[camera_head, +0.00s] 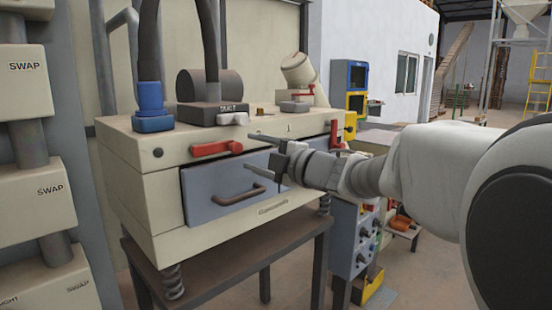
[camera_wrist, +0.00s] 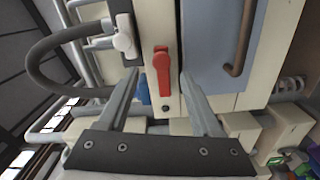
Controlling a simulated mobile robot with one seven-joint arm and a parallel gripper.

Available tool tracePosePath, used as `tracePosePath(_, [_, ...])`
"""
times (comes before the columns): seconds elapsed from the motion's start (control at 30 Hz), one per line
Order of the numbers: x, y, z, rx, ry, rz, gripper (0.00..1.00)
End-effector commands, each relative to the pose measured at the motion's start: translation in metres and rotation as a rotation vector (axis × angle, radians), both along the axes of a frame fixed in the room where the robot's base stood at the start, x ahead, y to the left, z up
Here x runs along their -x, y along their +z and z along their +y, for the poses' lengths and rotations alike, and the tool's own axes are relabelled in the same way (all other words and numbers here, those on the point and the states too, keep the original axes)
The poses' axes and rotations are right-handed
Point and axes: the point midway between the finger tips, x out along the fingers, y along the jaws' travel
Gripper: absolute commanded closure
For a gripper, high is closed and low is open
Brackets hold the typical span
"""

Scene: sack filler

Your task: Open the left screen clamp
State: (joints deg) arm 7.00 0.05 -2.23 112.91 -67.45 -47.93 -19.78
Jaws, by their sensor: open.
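The left screen clamp is a red lever (camera_head: 217,149) on the front face of the cream box-shaped machine, above the left part of the blue-grey drawer. It lies about level, with its round pivot end at the right. In the wrist view the red lever (camera_wrist: 162,75) appears between my two fingers. My gripper (camera_head: 250,153) is open and empty, with its fingers pointing left towards the lever. In the head view the fingers seem to stand in front of the drawer, just right of the lever. I cannot tell the exact gap or any contact.
The blue-grey drawer (camera_head: 215,195) has a brown handle (camera_head: 240,196) below my fingers. A second red clamp (camera_head: 333,134) is at the box's right end. A blue hose fitting (camera_head: 151,105) and a white knob (camera_head: 233,119) stand on top. A stand with SWAP labels (camera_head: 35,145) is at the left.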

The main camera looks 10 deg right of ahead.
Motion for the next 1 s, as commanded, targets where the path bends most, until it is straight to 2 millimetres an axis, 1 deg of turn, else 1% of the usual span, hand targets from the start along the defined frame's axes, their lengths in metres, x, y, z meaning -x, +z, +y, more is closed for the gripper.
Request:
tracePosePath(0.03, [0.012, 0.003, -0.009, -0.001, -0.004, -0.001, 0.33])
tracePosePath(0.2, [0.046, 0.003, -0.032, -0.001, -0.004, -0.001, 0.33])
tracePosePath(0.3, [0.062, 0.002, -0.043, 0.0, -0.004, 0.0, 0.33])
tracePosePath(0.4, [0.074, 0.002, -0.051, -0.001, -0.003, -0.001, 0.33])
tracePosePath(0.6, [0.087, 0.0, -0.059, 0.0, -0.001, -0.001, 0.33])
tracePosePath(1.0, [0.087, 0.0, -0.059, 0.0, 0.0, 0.0, 0.33])
